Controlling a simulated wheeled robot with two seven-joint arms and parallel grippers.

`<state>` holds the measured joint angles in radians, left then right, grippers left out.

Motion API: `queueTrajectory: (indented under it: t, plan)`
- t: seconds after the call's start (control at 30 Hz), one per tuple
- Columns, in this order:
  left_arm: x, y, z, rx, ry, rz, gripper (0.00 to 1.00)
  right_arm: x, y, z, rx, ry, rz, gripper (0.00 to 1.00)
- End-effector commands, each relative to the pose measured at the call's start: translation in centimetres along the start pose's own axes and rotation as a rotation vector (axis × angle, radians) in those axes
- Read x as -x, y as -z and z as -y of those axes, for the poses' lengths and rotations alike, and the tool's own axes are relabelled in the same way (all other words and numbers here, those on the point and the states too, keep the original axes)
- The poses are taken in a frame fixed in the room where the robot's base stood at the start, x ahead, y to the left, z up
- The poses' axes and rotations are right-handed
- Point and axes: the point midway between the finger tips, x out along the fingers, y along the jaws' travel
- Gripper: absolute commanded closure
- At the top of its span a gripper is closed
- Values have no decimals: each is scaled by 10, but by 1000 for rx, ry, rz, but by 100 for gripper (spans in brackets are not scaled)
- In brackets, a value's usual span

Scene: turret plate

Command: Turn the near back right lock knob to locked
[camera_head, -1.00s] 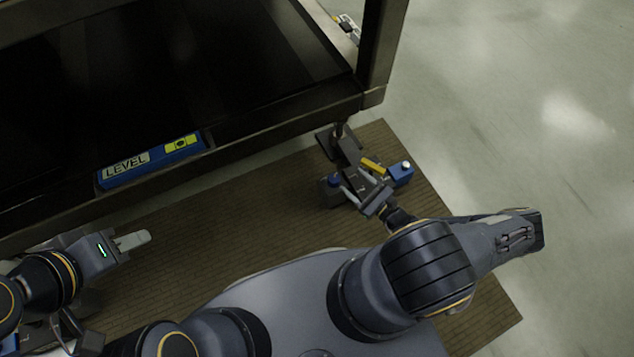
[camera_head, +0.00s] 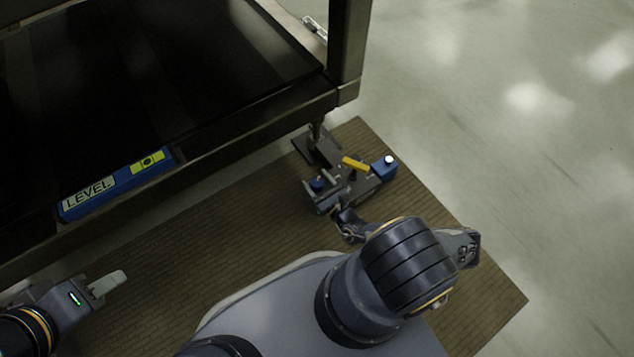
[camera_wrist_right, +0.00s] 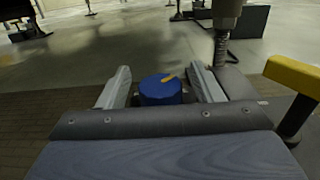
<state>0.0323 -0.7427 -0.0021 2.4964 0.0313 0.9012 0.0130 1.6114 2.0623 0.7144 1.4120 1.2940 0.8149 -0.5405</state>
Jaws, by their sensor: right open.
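The fingers are open, one on each side of the knob, with a gap visible on both sides.
A yellow handle (camera_head: 355,164) and a blue block with a white top (camera_head: 385,168) stand just right of the knob. The dark table (camera_head: 250,120) with a blue level (camera_head: 115,185) on its edge is close behind. The brown mat (camera_head: 230,230) is mostly clear.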

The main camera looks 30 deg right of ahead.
Motion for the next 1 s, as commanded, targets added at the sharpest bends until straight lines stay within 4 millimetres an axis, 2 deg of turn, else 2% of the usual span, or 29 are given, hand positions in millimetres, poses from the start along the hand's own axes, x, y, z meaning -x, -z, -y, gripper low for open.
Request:
queueTrajectory:
  t: [0.23, 0.57, 0.77, 1.0]
  plan:
    - [0, 0, 0, 0, 0, 0, 64, -1, 0, 0, 0, 0, 0, 42]
    - [0, 0, 0, 0, 0, 0, 64, 0, 0, 0, 0, 0, 0, 84]
    - [-1, -1, 1, 0, 0, 0, 64, 0, 0, 0, 1, -15, 0, 84]
    - [-8, -4, 4, 0, 0, 0, 64, -1, 2, 0, 5, -113, 0, 84]
